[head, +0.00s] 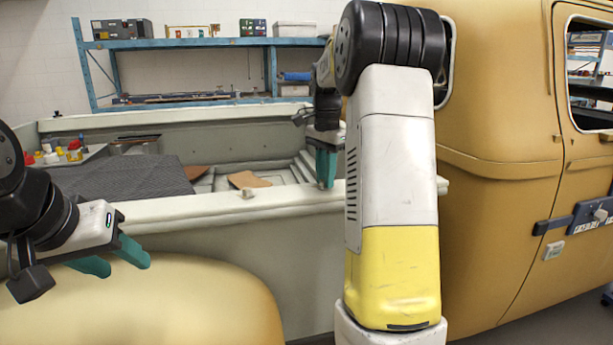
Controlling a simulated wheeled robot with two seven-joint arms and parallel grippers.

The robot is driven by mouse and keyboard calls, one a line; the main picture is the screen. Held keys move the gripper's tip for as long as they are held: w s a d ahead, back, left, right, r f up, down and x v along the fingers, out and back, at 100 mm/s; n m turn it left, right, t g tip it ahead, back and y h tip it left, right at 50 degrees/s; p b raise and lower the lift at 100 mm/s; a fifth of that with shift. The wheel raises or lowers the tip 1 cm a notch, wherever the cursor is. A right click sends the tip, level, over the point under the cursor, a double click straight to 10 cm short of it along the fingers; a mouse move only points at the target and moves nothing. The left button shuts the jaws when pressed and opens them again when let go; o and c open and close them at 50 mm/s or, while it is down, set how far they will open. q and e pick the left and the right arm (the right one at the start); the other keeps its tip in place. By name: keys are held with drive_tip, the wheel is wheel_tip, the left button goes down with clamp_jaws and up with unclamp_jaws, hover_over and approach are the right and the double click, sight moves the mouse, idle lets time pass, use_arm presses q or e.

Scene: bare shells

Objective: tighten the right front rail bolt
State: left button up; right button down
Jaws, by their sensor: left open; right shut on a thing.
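The near rail (200,206) is a cream bar along the near side of the open truck bed. My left gripper (119,266) is open and empty, low at the left, in front of the rail and over the yellow fender.
The yellow cab (500,120) stands close on the right. A dark ridged mat (120,181), small colored bottles (74,151) and brown pieces (249,180) lie in the bed area. A blue shelf (200,44) stands behind. My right arm hides part of the rail.

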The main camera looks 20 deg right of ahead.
idle(0.3)
drive_tip(key=c, duration=1.3)
unclamp_jaws()
wheel_tip(320, 180, up, 8)
drive_tip(key=shift+f, duration=0.15)
drive_tip(key=shift+s+a, duration=0.1)
drive_tip(key=shift+s, duration=0.05)
drive_tip(key=s+a+f+n+t, duration=0.2)
drive_tip(key=s+a+n, duration=0.2)
drive_tip(key=s, duration=0.4)
drive_tip(key=s+a+f+n+t+y, duration=0.1)
drive_tip(key=s+a+f+n+t, duration=0.1)
drive_tip(key=s+a+n, duration=0.3)
drive_tip(key=s+a+f+n+t+y, duration=0.1)
drive_tip(key=s+a+n, duration=0.4)
drive_tip(key=s, duration=0.7)
drive_tip(key=shift+f+t, duration=0.5)
drive_tip(key=shift+t, duration=0.1)
